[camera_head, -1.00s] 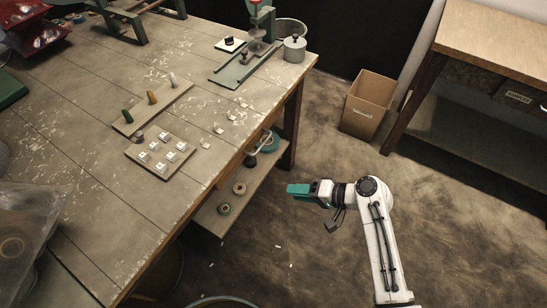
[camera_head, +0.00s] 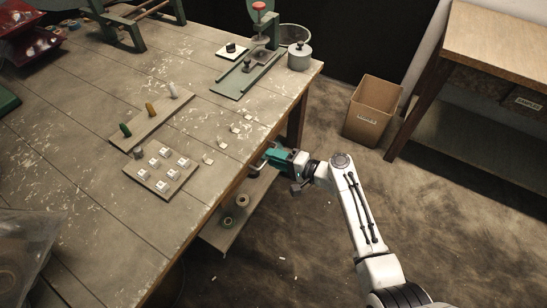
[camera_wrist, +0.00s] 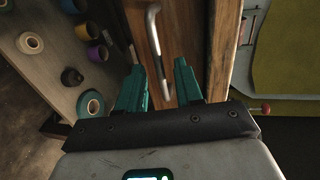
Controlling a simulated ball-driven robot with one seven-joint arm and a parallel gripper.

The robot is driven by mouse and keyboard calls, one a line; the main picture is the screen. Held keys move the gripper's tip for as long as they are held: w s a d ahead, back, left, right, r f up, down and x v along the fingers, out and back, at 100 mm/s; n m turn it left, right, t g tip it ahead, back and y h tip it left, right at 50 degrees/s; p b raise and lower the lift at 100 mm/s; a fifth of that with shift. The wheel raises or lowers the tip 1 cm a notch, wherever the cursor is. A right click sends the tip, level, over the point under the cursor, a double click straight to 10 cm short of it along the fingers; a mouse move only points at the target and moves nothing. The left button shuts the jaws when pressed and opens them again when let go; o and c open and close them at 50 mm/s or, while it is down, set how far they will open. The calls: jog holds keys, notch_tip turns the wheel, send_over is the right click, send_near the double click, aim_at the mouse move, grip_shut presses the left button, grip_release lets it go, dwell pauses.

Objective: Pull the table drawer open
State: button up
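The wooden drawer front (camera_wrist: 198,40) fills the top middle of the wrist view. A bent metal handle (camera_wrist: 154,32) is on it. My gripper (camera_wrist: 160,66) has two teal fingers spread apart, with the lower part of the handle showing between them. Neither finger clearly touches the handle. In the head view my gripper (camera_head: 268,156) is at the right edge of the worn wooden table (camera_head: 105,225), low beside it. The drawer front and handle are hidden from that view by the table top and my gripper.
A lower shelf (camera_head: 225,232) under the table holds tape rolls; several rolls show at left in the wrist view (camera_wrist: 90,104). A cardboard box (camera_head: 371,110) stands on the floor beside another table (camera_head: 500,45).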

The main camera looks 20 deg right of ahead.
jog(key=shift+w+a+f, duration=0.1)
jog(key=shift+w+a, duration=0.2)
jog(key=shift+w, duration=0.05)
grip_shut()
dwell(1.3)
